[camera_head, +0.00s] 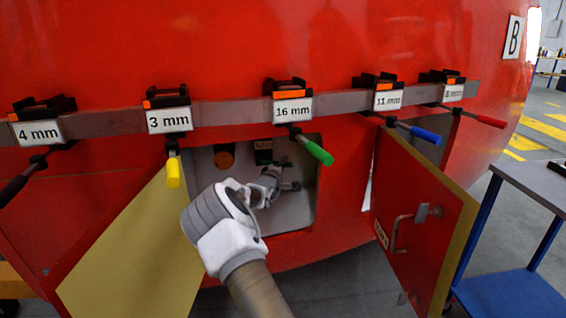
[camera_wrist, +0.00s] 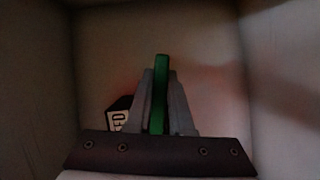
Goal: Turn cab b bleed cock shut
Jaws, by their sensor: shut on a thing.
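The bleed cock sits inside the open compartment in the red nosecone marked B; its green handle (camera_wrist: 161,92) shows in the wrist view, upright in that picture. My gripper (camera_wrist: 160,100) has one grey finger on each side of the green handle and is shut on it. In the head view my gripper (camera_head: 280,172) reaches into the compartment (camera_head: 300,210) and hides most of the cock. A black block with a white label (camera_wrist: 118,114), partly hidden, stands to the left of the fingers; only the letters "ED" or similar can be read.
Two open doors, a yellow-faced one (camera_head: 130,245) at left and a red one (camera_head: 420,220) at right, flank the compartment. Above hangs a rail (camera_head: 225,113) of size-labelled tools; the green-handled tool (camera_head: 318,152) hangs near my wrist. A blue-legged table (camera_head: 535,180) stands at right.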

